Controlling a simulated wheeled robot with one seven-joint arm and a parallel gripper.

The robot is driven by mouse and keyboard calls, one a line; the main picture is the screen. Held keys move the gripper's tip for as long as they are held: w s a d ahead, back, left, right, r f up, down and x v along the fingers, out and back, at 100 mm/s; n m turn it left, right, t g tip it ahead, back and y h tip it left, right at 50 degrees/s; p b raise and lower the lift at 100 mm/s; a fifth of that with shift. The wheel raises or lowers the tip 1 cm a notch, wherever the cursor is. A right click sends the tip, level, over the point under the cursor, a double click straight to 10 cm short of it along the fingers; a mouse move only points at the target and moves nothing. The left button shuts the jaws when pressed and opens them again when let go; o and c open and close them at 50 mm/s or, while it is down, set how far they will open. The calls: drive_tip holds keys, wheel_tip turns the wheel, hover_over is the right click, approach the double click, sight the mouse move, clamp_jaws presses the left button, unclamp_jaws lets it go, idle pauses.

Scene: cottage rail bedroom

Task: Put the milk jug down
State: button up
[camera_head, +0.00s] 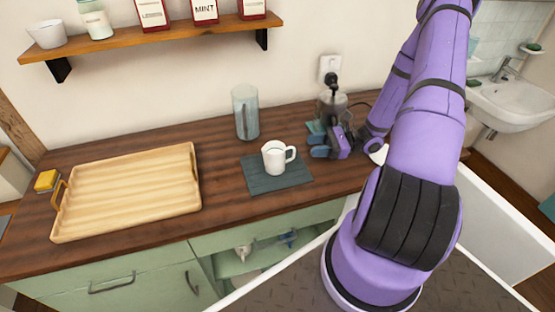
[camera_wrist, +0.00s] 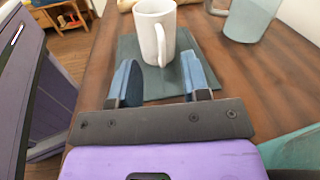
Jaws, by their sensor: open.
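A white vessel with a side handle (camera_head: 274,157) stands upright on a dark slate-coloured mat (camera_head: 262,183) on the wooden counter. It may be the milk jug; it looks like a mug. It also shows in the wrist view (camera_wrist: 153,25), its handle turned toward my gripper. My gripper (camera_head: 316,139) is to the right of it in the head view. In the wrist view my gripper (camera_wrist: 160,82) is open, with nothing between its blue fingers. The vessel stands beyond the fingertips, apart from them.
A clear glass pitcher (camera_head: 246,112) stands behind the mat. A dark-topped appliance (camera_head: 332,100) stands close behind my gripper. A wooden tray (camera_head: 130,195) lies at left beside a yellow item (camera_head: 46,180). A shelf (camera_head: 150,38) hangs above. Bare counter lies between tray and mat.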

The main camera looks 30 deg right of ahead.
sight(292, 147)
drive_tip(key=shift+x, duration=3.75)
drive_tip(key=shift+f, duration=0.1)
clamp_jaws()
